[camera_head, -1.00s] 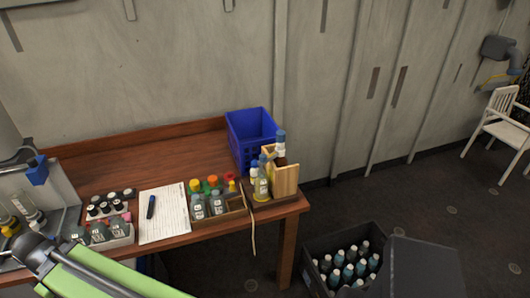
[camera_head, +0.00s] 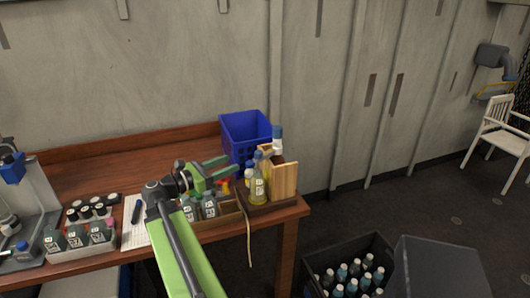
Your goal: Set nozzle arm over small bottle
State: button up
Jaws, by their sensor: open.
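My gripper (camera_head: 231,167) is open and empty over the right part of the wooden table, its green fingers pointing right toward the blue crate. Below it, grey bottles (camera_head: 208,206) stand in a wooden tray. A grey metal machine (camera_head: 48,208) with a blue part (camera_head: 12,168) at its top stands at the left edge, partly cut off; this may be the nozzle arm.
A blue crate (camera_head: 246,133) stands at the table's back right. Yellow bottles (camera_head: 257,188) stand beside a wooden holder (camera_head: 285,180) at the right edge. A white rack (camera_head: 80,245) of bottles and a paper sheet (camera_head: 134,232) lie left. A dark bin (camera_head: 318,262) stands on the floor.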

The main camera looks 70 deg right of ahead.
aim_at(265, 155)
jog(key=x, duration=1.6)
jog(key=shift+d+f, duration=0.1)
grip_shut()
dwell(0.6)
